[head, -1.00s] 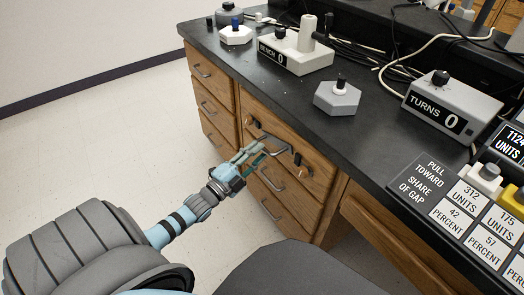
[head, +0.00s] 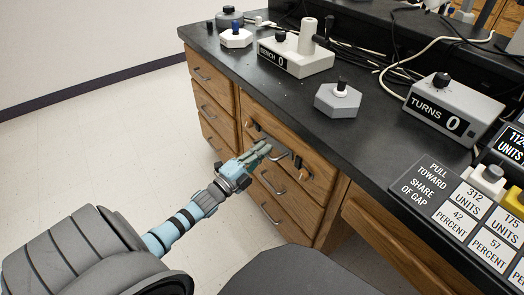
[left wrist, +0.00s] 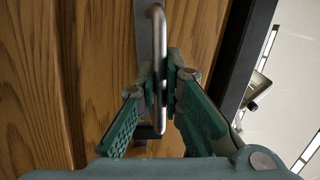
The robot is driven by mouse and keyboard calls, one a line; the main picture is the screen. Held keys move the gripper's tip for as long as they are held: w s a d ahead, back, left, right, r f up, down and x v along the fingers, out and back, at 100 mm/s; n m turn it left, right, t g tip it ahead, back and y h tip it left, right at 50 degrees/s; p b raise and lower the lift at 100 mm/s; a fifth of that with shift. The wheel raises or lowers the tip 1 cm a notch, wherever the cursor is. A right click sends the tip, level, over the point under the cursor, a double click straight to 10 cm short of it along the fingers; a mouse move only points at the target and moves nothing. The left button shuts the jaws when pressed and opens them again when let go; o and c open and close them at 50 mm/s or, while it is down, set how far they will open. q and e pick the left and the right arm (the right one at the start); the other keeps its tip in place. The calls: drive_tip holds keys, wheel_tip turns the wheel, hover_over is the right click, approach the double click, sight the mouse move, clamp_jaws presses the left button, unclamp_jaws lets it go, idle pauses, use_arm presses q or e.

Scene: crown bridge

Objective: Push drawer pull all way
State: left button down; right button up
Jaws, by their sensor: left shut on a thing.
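The wooden top drawer (head: 289,145) is in the middle of the head view, under the black bench top. Its metal pull (head: 280,153) runs across its front, and its bar stands upright in the left wrist view (left wrist: 158,45). My left gripper (head: 262,150) is at the pull. In the left wrist view its green pads (left wrist: 160,88) are shut on the bar, one on each side. The fingers hide part of the pull. The drawer front looks close to flush with the cabinet, but I cannot tell if a small gap is left. My right gripper is out of view.
Two dark fittings (head: 304,171) flank the pull. More drawers with pulls (head: 271,212) lie below and to the left. The black bench top (head: 375,150) carries a BENCH box (head: 295,60), a TURNS box (head: 455,108) and cables. The floor at left is clear.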

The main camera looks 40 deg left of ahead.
use_arm(q)
drive_tip(key=shift+m, duration=1)
drive_tip(key=c, duration=1.7)
unclamp_jaws()
drive_tip(key=v, duration=1.2)
drive_tip(key=shift+a+f, duration=0.1)
drive_tip(key=shift+f, duration=0.05)
